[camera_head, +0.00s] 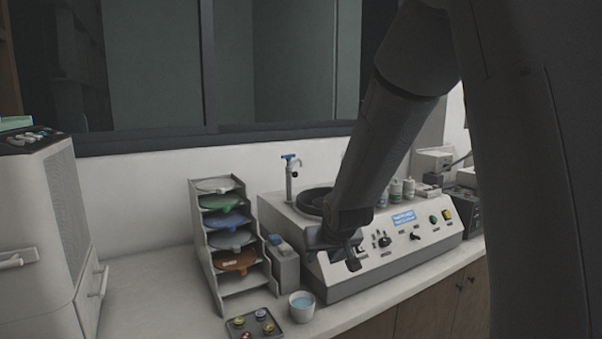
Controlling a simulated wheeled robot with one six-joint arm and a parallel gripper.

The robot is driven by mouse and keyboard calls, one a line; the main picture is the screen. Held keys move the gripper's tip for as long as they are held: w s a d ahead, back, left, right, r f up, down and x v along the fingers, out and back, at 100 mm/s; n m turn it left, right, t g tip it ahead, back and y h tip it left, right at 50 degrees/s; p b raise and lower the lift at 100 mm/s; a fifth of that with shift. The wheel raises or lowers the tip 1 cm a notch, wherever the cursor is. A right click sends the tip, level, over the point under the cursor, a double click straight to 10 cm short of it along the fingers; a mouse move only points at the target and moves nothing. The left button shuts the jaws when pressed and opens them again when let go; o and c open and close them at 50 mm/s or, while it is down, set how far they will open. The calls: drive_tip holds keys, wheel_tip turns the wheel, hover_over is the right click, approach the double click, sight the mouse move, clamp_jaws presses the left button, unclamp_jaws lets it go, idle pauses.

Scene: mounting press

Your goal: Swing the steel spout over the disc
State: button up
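The steel spout (289,180) stands upright at the back left corner of the white polishing machine (345,285), with a blue lever on top and a short arm pointing right. The disc lies in the round black bowl (312,203) on the machine's top; my arm hides its right part, and the disc's surface cannot be made out. My gripper (333,258) hangs in front of the machine's front panel, below and to the right of the spout and apart from it. Its fingers look spread, with nothing seen between them.
A rack of coloured discs (228,240) stands left of the machine, with a bottle (283,262) between them. A white cup (302,306) and a dark tray of samples (254,326) are at the counter's front. Small bottles (402,189) stand behind the machine's right part.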

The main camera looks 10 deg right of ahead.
sight(293, 173)
drive_tip(key=w+r+t, duration=0.2)
drive_tip(key=w, duration=0.5)
drive_tip(key=w+r+t, duration=0.2)
drive_tip(key=w+r, duration=0.1)
drive_tip(key=w, duration=0.4)
drive_tip(key=w+r+t+y, duration=0.1)
drive_tip(key=w+r+t, duration=0.1)
drive_tip(key=w, duration=0.5)
drive_tip(key=shift+d+r, duration=0.2)
drive_tip(key=shift+d, duration=0.1)
drive_tip(key=w+r+t, duration=0.1)
drive_tip(key=w, duration=0.1)
drive_tip(key=w+r+n+t+y, duration=0.1)
drive_tip(key=w+r, duration=0.1)
drive_tip(key=w, duration=0.1)
drive_tip(key=w+r+t, duration=0.1)
drive_tip(key=w+r, duration=0.1)
drive_tip(key=w, duration=0.1)
drive_tip(key=shift+w+a+r+t+y, duration=0.15)
drive_tip(key=shift+a+r+t+y, duration=0.15)
drive_tip(key=shift+a+y, duration=0.1)
drive_tip(key=shift+w+a+p, duration=0.25)
drive_tip(key=shift+w+p, duration=0.4)
drive_tip(key=shift+w, duration=1.2)
drive_tip(key=shift+w+a+p, duration=0.2)
drive_tip(key=shift+w+p, duration=0.45)
drive_tip(key=shift+w, duration=1.15)
clamp_jaws()
